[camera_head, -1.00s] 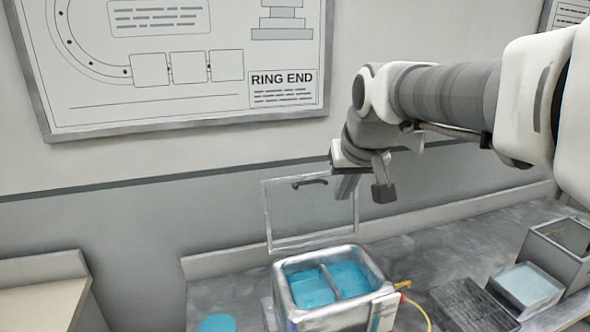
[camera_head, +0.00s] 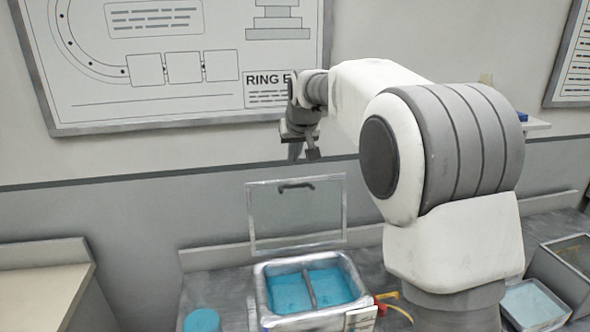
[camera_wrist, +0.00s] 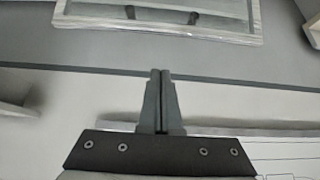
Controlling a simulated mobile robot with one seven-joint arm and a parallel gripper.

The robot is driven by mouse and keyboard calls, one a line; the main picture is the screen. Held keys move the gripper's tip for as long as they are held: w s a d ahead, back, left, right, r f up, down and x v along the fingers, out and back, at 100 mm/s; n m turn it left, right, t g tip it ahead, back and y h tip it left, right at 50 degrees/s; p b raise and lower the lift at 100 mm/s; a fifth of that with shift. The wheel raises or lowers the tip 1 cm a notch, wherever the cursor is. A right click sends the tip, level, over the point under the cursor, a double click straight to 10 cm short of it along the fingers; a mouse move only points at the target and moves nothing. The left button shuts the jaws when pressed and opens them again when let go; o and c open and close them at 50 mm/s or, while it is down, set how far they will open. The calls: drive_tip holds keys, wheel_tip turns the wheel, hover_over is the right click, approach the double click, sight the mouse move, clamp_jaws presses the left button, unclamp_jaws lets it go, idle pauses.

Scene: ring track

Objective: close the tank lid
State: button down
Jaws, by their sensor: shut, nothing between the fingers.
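The tank (camera_head: 318,287) stands on the bench at the lower middle of the head view, with blue liquid in two compartments. Its clear lid (camera_head: 296,215) stands upright, open, at the tank's back edge, with a dark handle (camera_head: 295,186) near its top. In the wrist view the lid (camera_wrist: 238,38) shows at the top with part of its handle (camera_wrist: 165,17). My gripper (camera_head: 304,152) is above the lid's top edge and apart from it. Its fingers (camera_wrist: 160,75) are shut together and empty in the wrist view.
A blue round object (camera_head: 202,320) is left of the tank. A yellow hose (camera_head: 398,309) leaves the tank's right side. Trays (camera_head: 535,305) stand at the right, partly behind my arm. A wall board (camera_head: 175,60) hangs behind my gripper.

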sight(293, 180)
drive_tip(key=shift+w+a+f+p, duration=0.1)
drive_tip(key=shift+w+f+p, duration=0.15)
drive_tip(key=shift+f, duration=1)
drive_tip(key=shift+w+f+p, duration=0.1)
drive_tip(key=shift+w+f, duration=0.15)
drive_tip(key=shift+f, duration=1)
drive_tip(key=shift+w+a+f+p, duration=0.1)
drive_tip(key=shift+w+f+p, duration=0.15)
drive_tip(key=shift+f, duration=1)
drive_tip(key=shift+s+b, duration=0.1)
drive_tip(key=shift+b, duration=0.35)
drive_tip(key=shift+s+d+f+b, duration=0.1)
drive_tip(key=shift+b, duration=0.25)
drive_tip(key=shift+s+r+t+b, duration=0.2)
drive_tip(key=shift+t+b, duration=0.1)
drive_tip(key=shift+b, duration=0.1)
